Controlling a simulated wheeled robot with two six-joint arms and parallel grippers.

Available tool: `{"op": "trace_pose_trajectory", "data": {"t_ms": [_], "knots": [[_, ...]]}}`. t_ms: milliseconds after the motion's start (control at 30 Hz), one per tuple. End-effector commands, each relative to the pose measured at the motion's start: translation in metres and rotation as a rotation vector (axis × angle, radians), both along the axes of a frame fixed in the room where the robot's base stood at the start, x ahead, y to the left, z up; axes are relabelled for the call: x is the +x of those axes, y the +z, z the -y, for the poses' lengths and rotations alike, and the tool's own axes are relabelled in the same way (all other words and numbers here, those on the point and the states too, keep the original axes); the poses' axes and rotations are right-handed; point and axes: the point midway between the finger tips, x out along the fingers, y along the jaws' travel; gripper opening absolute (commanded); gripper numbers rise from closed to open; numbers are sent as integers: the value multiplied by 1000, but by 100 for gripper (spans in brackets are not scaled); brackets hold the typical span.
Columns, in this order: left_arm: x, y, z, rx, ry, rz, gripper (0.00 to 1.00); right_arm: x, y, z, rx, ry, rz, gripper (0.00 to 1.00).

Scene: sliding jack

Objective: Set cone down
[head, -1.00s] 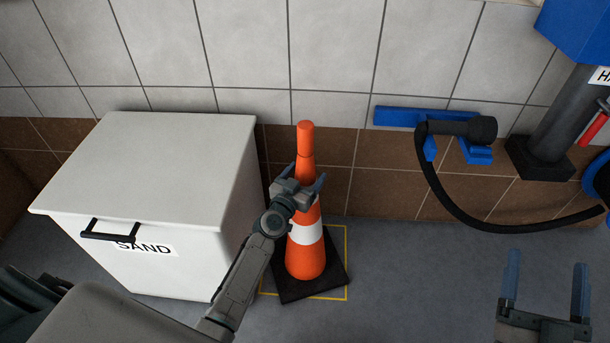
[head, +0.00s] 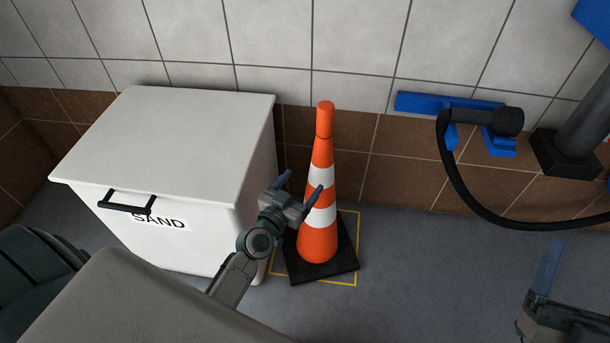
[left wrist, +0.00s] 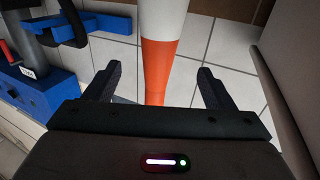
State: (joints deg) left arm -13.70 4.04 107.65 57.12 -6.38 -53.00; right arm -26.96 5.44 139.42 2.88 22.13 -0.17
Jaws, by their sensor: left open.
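The orange cone (head: 318,227) with white bands stands upright on its black square base (head: 347,255) on the floor, over a yellow outlined square (head: 357,225). The base sits slightly turned to the outline, whose front edge is partly covered. In the left wrist view, the cone (left wrist: 160,65) shows beyond and between the spread fingers (left wrist: 158,84), with gaps on both sides. My right gripper (head: 552,270) is at the bottom right corner, empty, with one finger visible and the rest cut off.
A white sand bin (head: 170,130) with a black handle stands close left of the cone. A tiled wall (head: 400,180) is behind. A black hose (head: 460,190) hangs from a blue wall bracket (head: 420,102) at right. Floor right of the cone is clear.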

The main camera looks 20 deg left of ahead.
Motion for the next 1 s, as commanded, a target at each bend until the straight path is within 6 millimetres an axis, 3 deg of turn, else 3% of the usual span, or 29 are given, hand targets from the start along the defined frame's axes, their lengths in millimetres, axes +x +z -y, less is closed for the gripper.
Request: {"op": "trace_pose_trajectory", "data": {"t_ms": [67,167,267,400,500,600,733,1000], "knots": [[-6,8,-2,2,12,18,77,-1,2,0,-1,0,14,81],[-19,41,-10,2,58,96,77,-2,3,0,-1,0,19,81],[-44,97,-18,-3,110,242,77,-1,3,0,-1,0,18,81],[-93,183,-18,-18,125,492,77,-1,3,0,-1,0,17,81],[-127,232,-12,-24,95,641,77,-1,2,0,-1,0,17,81],[-152,262,-4,-26,58,739,77,-1,2,0,-2,1,17,81],[-166,277,1,-26,32,790,77,-1,3,0,-2,1,17,81],[-166,278,1,-27,30,792,77,-1,3,0,-2,1,17,81]]}}
